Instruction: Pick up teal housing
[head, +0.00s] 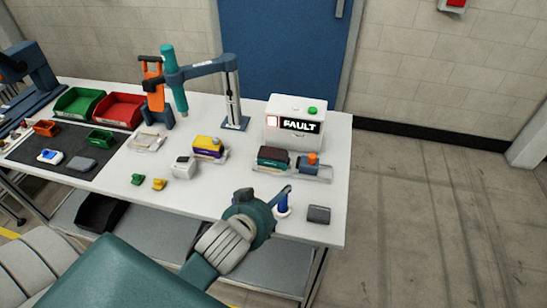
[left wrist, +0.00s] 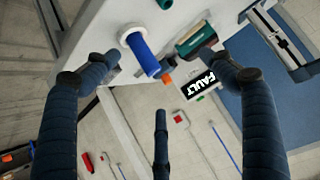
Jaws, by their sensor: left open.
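The teal housing (head: 273,158) is a dark teal block with a brownish top. It lies in a clear tray (head: 300,172) on the table, in front of the FAULT box. It also shows at the top of the left wrist view (left wrist: 196,42), near a fingertip. My left gripper (head: 272,200) is over the table's front part, nearer to me than the housing. In the left wrist view (left wrist: 160,62) its dark blue fingers are spread and hold nothing. My right gripper is not in view.
A blue block with an orange knob (head: 309,163) shares the tray. A grey block (head: 318,214) lies to the right. The FAULT box (head: 295,135) stands behind.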

